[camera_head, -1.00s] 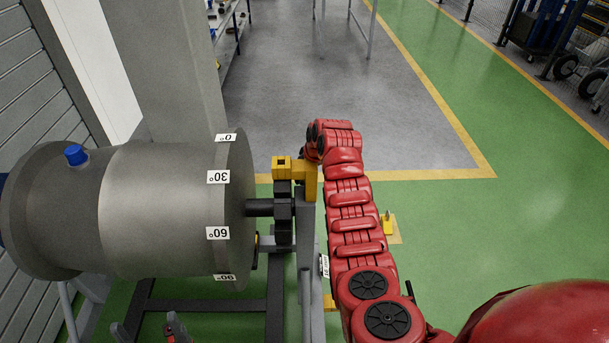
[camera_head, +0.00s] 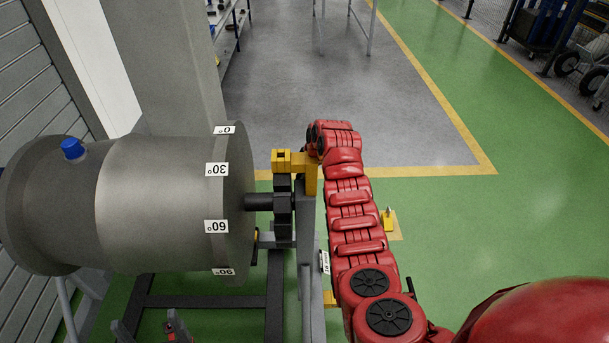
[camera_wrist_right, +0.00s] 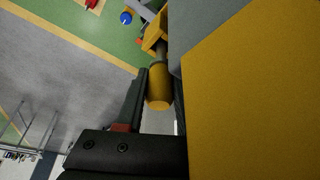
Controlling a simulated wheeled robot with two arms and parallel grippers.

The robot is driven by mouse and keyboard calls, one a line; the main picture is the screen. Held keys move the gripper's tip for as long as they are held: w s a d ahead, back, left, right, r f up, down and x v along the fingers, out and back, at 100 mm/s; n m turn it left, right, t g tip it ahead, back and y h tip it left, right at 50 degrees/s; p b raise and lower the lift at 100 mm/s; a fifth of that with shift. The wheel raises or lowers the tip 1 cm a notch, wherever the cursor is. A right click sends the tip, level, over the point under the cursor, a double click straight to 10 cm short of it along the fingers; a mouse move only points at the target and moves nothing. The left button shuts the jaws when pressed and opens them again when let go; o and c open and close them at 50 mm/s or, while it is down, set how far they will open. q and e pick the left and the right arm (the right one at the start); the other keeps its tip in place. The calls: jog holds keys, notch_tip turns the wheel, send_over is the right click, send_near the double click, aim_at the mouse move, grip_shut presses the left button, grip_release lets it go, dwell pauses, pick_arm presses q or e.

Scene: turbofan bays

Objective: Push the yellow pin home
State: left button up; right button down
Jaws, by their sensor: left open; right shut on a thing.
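The yellow pin (camera_wrist_right: 159,92) shows in the right wrist view as a yellow cylindrical grip on a grey shaft. The shaft runs up to a yellow bracket (camera_wrist_right: 154,36). My right gripper (camera_wrist_right: 157,106) is shut on the grip, a dark finger along its left side. How deep the shaft sits is not clear. In the head view my right arm reaches up beside the yellow bracket on the stand (camera_head: 309,172), and its gripper and the pin are hidden. My left gripper (camera_head: 150,331) is open and empty at the bottom edge, partly cut off.
A large grey drum (camera_head: 160,205) with angle labels and a blue cap (camera_head: 73,148) lies left of the stand's grey upright (camera_head: 306,260). A large yellow surface (camera_wrist_right: 250,90) fills the right wrist view's right side. Open green floor (camera_head: 480,240) lies to the right.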

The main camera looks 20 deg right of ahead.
jog(key=shift+f+b, duration=0.4)
jog(key=shift+f, duration=0.3)
jog(key=shift+c, duration=2.3)
grip_release()
jog(key=shift+f, duration=0.1)
jog(key=shift+s+r+b, duration=0.1)
jog(key=shift+r+b, duration=0.2)
jog(key=shift+r, duration=0.25)
jog(key=p+v, duration=0.1)
jog(key=v, duration=1.5)
jog(key=shift+r+p, duration=0.3)
jog(key=shift+p, duration=0.1)
